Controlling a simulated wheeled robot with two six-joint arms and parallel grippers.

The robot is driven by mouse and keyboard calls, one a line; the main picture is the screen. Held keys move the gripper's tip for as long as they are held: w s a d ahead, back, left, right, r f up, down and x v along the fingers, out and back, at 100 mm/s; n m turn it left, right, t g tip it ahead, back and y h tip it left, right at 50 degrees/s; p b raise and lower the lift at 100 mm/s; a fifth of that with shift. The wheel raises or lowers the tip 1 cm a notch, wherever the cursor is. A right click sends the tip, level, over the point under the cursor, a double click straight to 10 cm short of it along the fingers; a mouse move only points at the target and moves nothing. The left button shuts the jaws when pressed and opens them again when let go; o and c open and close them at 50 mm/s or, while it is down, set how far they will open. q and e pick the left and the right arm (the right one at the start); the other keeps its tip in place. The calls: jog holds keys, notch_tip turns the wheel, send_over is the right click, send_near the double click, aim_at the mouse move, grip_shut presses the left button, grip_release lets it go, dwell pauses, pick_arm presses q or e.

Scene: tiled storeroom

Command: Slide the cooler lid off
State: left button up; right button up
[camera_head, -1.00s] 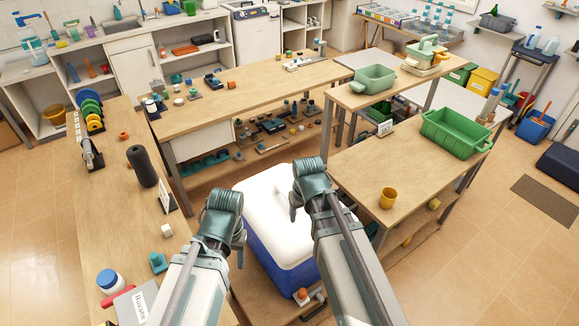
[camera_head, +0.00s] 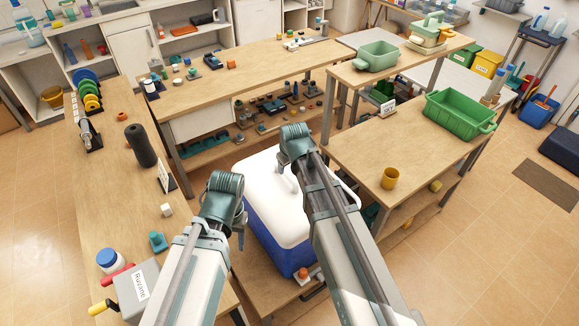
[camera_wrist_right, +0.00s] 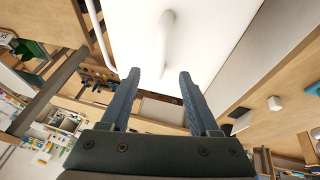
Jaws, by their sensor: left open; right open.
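The cooler has a blue body (camera_head: 288,258) and a white lid (camera_head: 270,205), which sits on top of it. My right gripper (camera_head: 287,180) is over the far part of the lid, its fingertips partly hidden by its own wrist. In the right wrist view the open, empty fingers (camera_wrist_right: 158,76) point at the lid. A white raised handle (camera_wrist_right: 167,42) stands on the lid just beyond them, in line with the gap. My left gripper (camera_head: 241,232) hangs at the cooler's left side, open as far as it shows, apart from the lid.
The cooler stands on a low wooden surface between a left bench (camera_head: 120,205), a back bench (camera_head: 265,62) and a right table (camera_head: 350,150). A small orange-topped item (camera_head: 303,273) sits before the cooler.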

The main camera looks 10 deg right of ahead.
aim_at(287, 173)
jog(key=b+x, duration=0.9)
jog(key=x, duration=0.2)
jog(key=shift+c, duration=0.4)
grip_shut()
dwell(0.9)
